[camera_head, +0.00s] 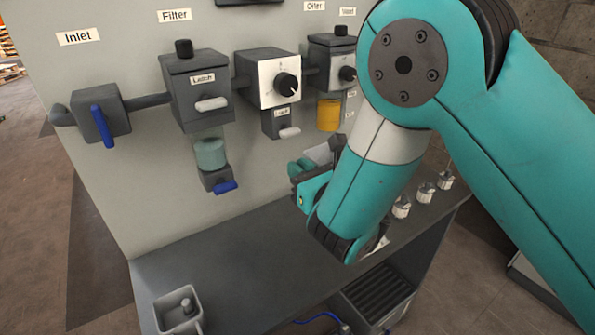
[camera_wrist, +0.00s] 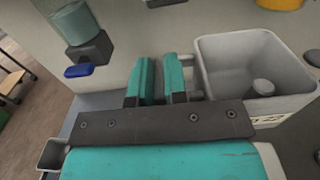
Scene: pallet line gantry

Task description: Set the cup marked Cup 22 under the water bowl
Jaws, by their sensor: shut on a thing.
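The water bowl (camera_head: 209,153) is a clear bowl with bluish liquid under the Filter block, with a blue lever (camera_head: 224,187) below it. It also shows at the upper left of the wrist view (camera_wrist: 77,22). A pale square cup (camera_wrist: 225,72) with a peg inside stands right of my gripper (camera_wrist: 160,78); its label is partly hidden but appears to end in 22. My gripper is shut on this cup's side handle and holds it up off the bench. In the head view my gripper (camera_head: 303,168) is right of the water bowl, with the cup mostly hidden behind my arm.
A second grey cup (camera_head: 162,312) sits at the bench's front left. Several small jars (camera_head: 401,207) stand at the right. The bench top (camera_head: 215,260) below the bowl is clear. A yellow bowl (camera_head: 328,115) hangs under the Oiler; a latch block (camera_head: 278,122) juts from the panel.

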